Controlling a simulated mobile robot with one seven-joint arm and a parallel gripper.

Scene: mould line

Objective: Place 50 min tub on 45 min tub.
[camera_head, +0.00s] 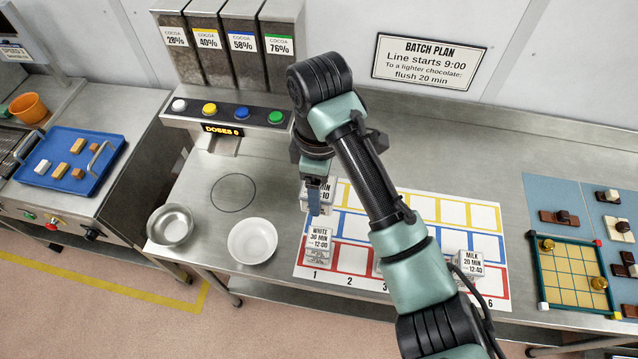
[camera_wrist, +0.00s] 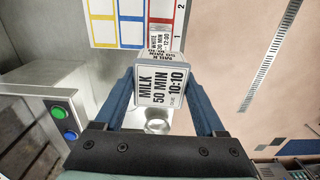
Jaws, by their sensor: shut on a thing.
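My gripper (camera_head: 316,205) is shut on the 50 min tub (camera_wrist: 163,88), a pale tub labelled MILK 50 MIN 10:10, which sits between both fingers in the wrist view. In the head view the 50 min tub (camera_head: 327,190) is partly hidden by my gripper, at the left end of the coloured grid, behind a white 30 min tub (camera_head: 320,241). I cannot tell whether it is lifted clear. No 45 min label is readable in either view; my arm covers the middle of the grid.
The grid sheet (camera_head: 350,258) has red, blue and yellow rows. A milk 20 min tub (camera_head: 468,264) stands on its right part. A white bowl (camera_head: 252,241) and a metal bowl (camera_head: 171,225) are to the left. A board with brass pieces (camera_head: 570,272) is at the right.

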